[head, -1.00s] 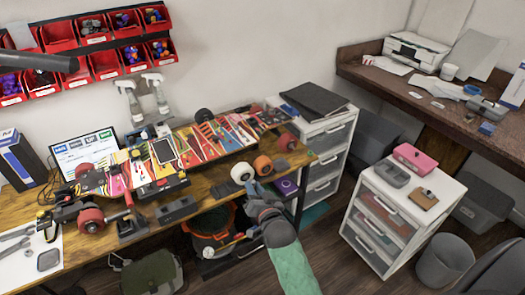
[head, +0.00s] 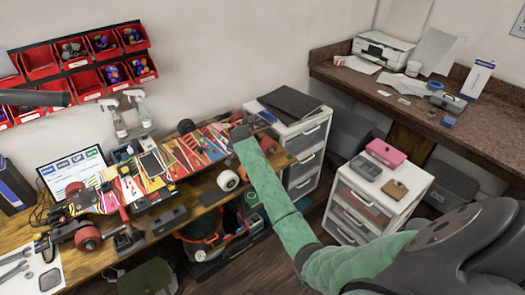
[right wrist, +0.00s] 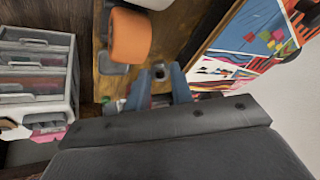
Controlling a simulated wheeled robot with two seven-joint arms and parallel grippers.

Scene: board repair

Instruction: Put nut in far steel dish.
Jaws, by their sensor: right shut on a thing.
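My right gripper (head: 240,133) is at the back edge of the workbench, beside the skateboard's right end, mostly hidden behind my green forearm. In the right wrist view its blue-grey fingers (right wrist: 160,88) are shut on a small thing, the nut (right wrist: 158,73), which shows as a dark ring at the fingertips. A grey, rounded, dish-like item (head: 50,280) lies on the white sheet at the front left of the bench. I cannot make out a far steel dish for certain; my arm covers part of the bench.
The skateboard (head: 187,151) with its tools and wheels fills the middle of the bench. A white wheel (head: 228,180) shows at its right, and an orange wheel (right wrist: 130,36) is close in the wrist view. Spray bottles (head: 138,110) stand behind. A drawer unit (head: 305,152) borders the right end.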

